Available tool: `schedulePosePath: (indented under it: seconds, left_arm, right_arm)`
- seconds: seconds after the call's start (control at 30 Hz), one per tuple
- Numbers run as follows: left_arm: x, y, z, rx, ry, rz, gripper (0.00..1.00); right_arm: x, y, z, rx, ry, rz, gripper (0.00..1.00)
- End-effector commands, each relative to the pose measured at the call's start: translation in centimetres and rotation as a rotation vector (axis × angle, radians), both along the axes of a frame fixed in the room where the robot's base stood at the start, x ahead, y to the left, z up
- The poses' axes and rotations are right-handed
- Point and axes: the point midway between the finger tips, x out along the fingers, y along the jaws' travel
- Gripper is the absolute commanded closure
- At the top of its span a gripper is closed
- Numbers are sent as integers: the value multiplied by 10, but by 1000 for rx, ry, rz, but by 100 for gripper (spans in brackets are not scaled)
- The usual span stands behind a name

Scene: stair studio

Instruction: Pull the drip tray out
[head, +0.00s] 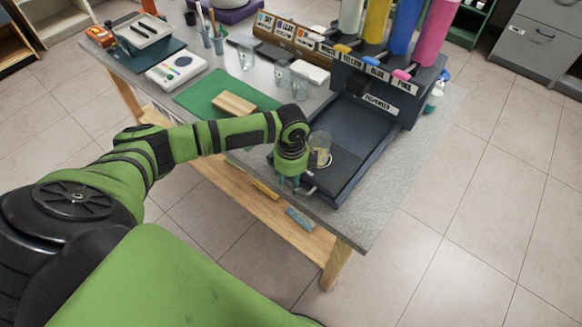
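The dark drip tray (345,166) lies at the front end of the dispenser's (377,98) long dark base (362,128), near the table's front edge. A clear cup (320,146) with something pale yellowish inside stands at the tray's left side. A light curved handle (309,191) shows at the tray's front left. My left gripper (288,183) points down beside the handle, left of the cup and tray. Its fingertips are small and partly hidden, so I cannot tell whether they grip the handle. My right gripper is not in view.
A green mat (207,91) with a wooden block (234,103) lies left of the base. Clear cups (299,82) stand behind it. Coloured bottles (405,25) top the dispenser. The table strip right of the base (425,150) is bare. Open floor lies in front.

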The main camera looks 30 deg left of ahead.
Motion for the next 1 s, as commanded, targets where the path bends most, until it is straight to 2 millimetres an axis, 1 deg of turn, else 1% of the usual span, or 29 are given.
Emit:
schedulePosePath:
  seconds: [0.13, 0.23, 0.37, 0.6, 0.7, 0.83, 1.0]
  left_arm:
    - [1, 1, 2, 2, -2, 2, 59]
    - [1, 1, 10, 2, -3, 3, 59]
    - [2, 1, 32, 1, -7, 0, 59]
    - [1, 0, 84, 0, -6, 1, 59]
    - [0, 1, 100, 1, -4, 0, 59]
    - [0, 0, 115, 1, -2, 0, 59]
    - [0, 0, 121, 1, -1, 0, 59]
  right_arm:
    - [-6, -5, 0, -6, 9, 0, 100]
    - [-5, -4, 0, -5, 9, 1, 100]
    - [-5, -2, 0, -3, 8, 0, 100]
    - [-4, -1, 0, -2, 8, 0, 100]
    - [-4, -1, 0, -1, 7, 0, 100]
    - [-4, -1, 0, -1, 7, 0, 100]
    - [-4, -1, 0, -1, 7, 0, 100]
